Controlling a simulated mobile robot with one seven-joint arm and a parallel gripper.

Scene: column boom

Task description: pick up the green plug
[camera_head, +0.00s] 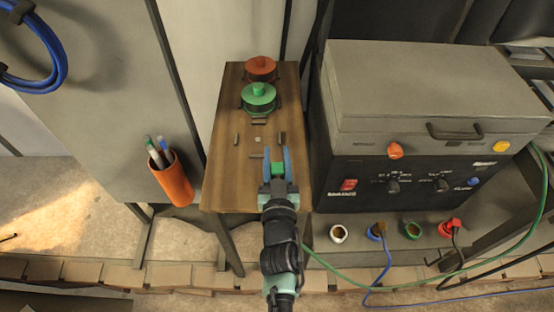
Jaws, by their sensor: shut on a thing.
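The green plug (278,170) is a small green block between the two blue fingers of my gripper (278,160). My gripper is shut on it, over the front part of the wooden table. The fingers hide the plug's sides. I cannot tell whether the plug touches the tabletop or is held above it.
The wooden table (226,152) bears a green round knobbed piece (259,95), a red one (261,68) behind it and small pegs. A grey-lidded machine (420,90) stands close on the right. An orange pen cup (171,182) is at left. A green cable (480,260) runs at lower right.

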